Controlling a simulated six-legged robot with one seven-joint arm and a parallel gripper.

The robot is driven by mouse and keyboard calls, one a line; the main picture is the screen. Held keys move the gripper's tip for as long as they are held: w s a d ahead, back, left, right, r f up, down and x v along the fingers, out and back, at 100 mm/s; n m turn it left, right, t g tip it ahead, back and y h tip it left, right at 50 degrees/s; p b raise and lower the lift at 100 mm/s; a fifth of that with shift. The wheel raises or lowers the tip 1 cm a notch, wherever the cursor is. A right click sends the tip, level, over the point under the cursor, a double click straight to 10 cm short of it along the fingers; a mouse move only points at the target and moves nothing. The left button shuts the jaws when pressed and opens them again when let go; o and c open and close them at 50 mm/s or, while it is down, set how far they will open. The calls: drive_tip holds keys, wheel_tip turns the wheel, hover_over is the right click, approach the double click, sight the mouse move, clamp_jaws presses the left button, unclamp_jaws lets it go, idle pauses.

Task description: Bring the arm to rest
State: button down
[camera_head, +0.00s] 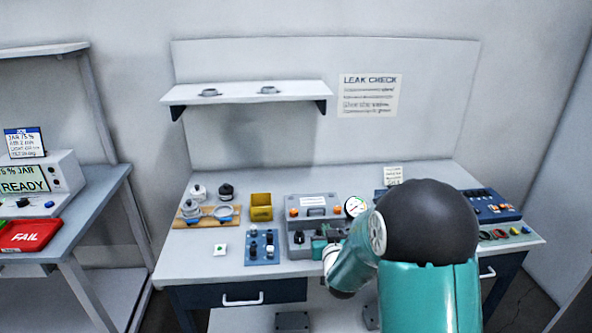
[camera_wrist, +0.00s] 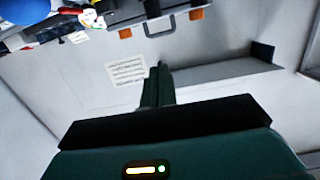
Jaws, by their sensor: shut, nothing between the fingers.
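My arm is teal with a black joint cover and reaches in from the lower right of the head view over the workbench (camera_head: 215,258). My gripper (camera_wrist: 158,72) shows in the wrist view as dark green fingers, closed together and empty. In the head view my forearm hides most of the gripper, which is near the grey case (camera_head: 312,204) at the middle of the bench. The wrist view is turned over; the shelf (camera_wrist: 225,75) and the leak check sign (camera_wrist: 127,71) lie beyond the fingertips.
A wooden board with jars (camera_head: 190,220), a yellow bin (camera_head: 261,207) and a blue switch panel (camera_head: 262,247) stand at the left of the bench. A pressure gauge (camera_head: 355,207) is beside the case. A blue box (camera_head: 497,205) is at the right. A red FAIL sign (camera_head: 30,236) lies on the side table.

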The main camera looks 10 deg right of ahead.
drive_tip(key=s+r+g, duration=0.5)
drive_tip(key=s+r, duration=0.6)
drive_tip(key=s+r+g, duration=0.1)
drive_tip(key=s+g, duration=0.2)
drive_tip(key=s, duration=0.9)
drive_tip(key=s+r+g, duration=0.2)
drive_tip(key=s, duration=1.1)
drive_tip(key=shift+s+a+r+g, duration=0.25)
drive_tip(key=shift+r+g, duration=0.05)
drive_tip(key=shift+g, duration=0.1)
